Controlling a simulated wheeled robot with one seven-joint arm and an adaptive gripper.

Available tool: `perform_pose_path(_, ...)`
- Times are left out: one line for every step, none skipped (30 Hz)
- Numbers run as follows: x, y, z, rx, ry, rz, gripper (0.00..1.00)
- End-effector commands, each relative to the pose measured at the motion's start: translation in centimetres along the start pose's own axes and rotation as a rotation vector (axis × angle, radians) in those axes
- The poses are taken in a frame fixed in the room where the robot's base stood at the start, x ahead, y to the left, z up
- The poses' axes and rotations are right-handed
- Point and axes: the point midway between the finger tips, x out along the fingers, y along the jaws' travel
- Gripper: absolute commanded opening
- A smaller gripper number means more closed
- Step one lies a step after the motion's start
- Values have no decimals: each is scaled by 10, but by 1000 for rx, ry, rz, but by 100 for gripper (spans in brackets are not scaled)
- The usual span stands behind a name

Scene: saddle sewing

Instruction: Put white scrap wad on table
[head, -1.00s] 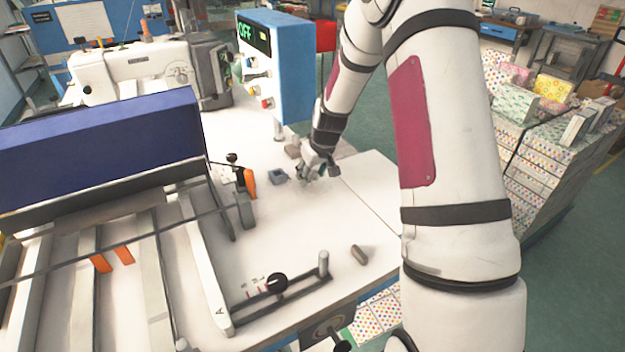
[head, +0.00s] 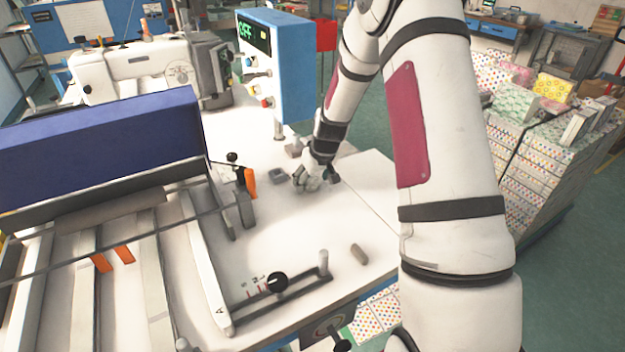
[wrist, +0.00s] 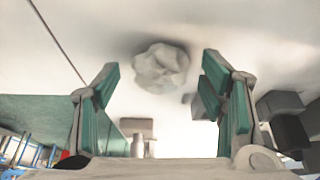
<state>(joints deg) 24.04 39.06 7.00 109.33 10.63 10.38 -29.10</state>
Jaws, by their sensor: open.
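The white scrap wad (wrist: 160,68) is a crumpled pale ball lying on the white table (wrist: 70,25) in the wrist view. My gripper (wrist: 160,85) is open, with its green-padded fingers on either side of the wad. Gaps show between the wad and both fingers, so it is not gripped. In the head view my gripper (head: 316,182) is low over the white table (head: 300,235), near its right part. I cannot clearly tell the wad from the fingers in that view.
A small grey tray (head: 278,175) and a grey block (head: 294,149) lie close to my gripper. A control box (head: 285,70) stands behind. A guide with a black knob (head: 277,282) and a small grey-brown piece (head: 358,254) are at the front. The table between is clear.

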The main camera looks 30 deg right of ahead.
Motion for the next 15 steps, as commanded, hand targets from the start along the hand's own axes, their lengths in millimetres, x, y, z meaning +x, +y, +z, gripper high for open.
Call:
perform_pose_path(-4,0,-1,0,2,1,64)
perform_pose_path(-7,0,-2,0,3,1,64)
perform_pose_path(-12,0,-2,0,3,1,64)
perform_pose_path(-16,0,-2,0,3,1,64)
perform_pose_path(-22,0,-2,0,4,1,64)
perform_pose_path(-29,0,-2,0,4,2,64)
perform_pose_path(-36,0,-2,0,5,2,64)
perform_pose_path(-42,1,-2,1,4,2,64)
perform_pose_path(-51,1,-2,1,6,2,64)
perform_pose_path(-57,1,-2,1,5,2,64)
perform_pose_path(-64,1,-2,1,5,2,64)
perform_pose_path(-72,1,-2,1,4,2,64)
perform_pose_path(-78,1,-2,1,5,3,64)
perform_pose_path(-83,1,-2,1,4,2,64)
perform_pose_path(-90,1,-2,0,5,2,64)
